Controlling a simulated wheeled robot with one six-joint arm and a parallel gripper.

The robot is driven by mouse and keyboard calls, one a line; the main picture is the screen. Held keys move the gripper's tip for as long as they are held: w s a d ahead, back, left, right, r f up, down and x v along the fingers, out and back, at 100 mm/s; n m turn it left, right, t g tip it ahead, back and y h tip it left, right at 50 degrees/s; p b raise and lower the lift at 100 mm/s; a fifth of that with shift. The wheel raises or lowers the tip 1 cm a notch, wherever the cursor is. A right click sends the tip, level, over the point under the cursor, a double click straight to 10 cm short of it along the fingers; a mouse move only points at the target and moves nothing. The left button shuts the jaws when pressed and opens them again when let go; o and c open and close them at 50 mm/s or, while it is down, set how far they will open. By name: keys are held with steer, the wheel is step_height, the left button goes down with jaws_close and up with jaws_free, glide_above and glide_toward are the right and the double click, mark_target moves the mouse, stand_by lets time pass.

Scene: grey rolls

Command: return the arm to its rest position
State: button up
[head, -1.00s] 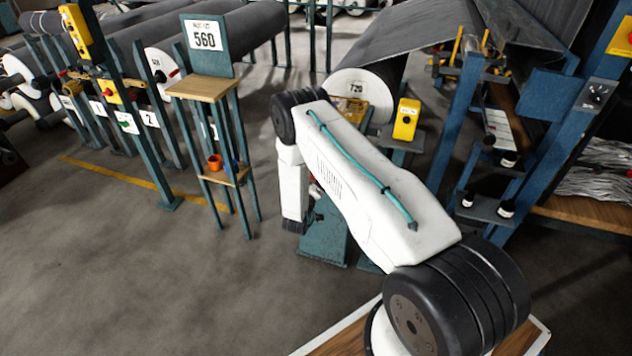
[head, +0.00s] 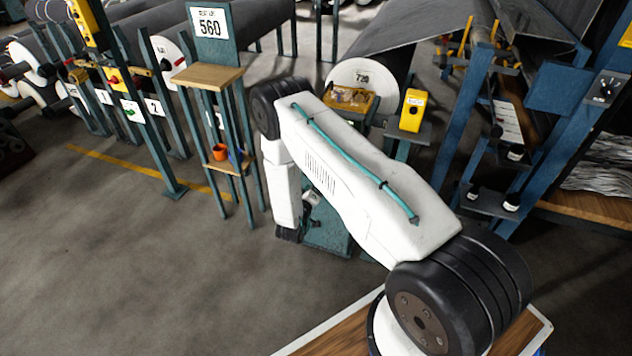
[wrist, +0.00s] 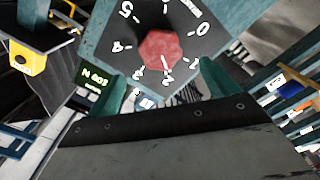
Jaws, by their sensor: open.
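My arm (head: 350,175) is white with black joints and a teal cable. It reaches out from the lower right, and its outer link (head: 283,190) hangs down beside a teal stand (head: 328,235). My gripper (wrist: 168,82) shows in the wrist view as two teal fingers standing apart, open with nothing between them. Beyond the fingers is a panel with a red knob (wrist: 163,48) ringed by white numbers. The knob appears in line with the gap, and I cannot tell the distance. In the head view my gripper is mostly hidden by the arm.
A small wooden-topped stand (head: 206,77) with a 560 sign (head: 210,22) is left of the arm. A yellow box (head: 412,110) and blue posts (head: 462,125) stand behind and right. A large grey roll (head: 385,50) is behind. Open floor (head: 130,270) lies at left front.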

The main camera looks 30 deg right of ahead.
stand_by(0.4)
steer(key=s+a+f+m+g+y, duration=0.1)
steer(key=s+a+f+g+y, duration=0.1)
steer(key=a+f+g+y, duration=0.4)
steer(key=s+a+r+g+y, duration=0.2)
steer(key=s+a+r+y, duration=0.2)
steer(key=a+r+y, duration=0.7)
steer(key=s+r+g, duration=0.1)
steer(key=s+r, duration=0.3)
steer(key=r, duration=0.3)
steer(key=s+a+r+g+h, duration=0.1)
steer(key=s+r+g, duration=0.1)
steer(key=s+r, duration=0.35)
steer(key=s+r+g, duration=0.1)
steer(key=s+r, duration=0.2)
steer(key=r, duration=0.6)
steer(key=s+d+r+n+t+h, duration=0.1)
steer(key=s+d+r+t+h, duration=0.1)
steer(key=s+r, duration=1.9)
steer(key=shift+d, duration=0.55)
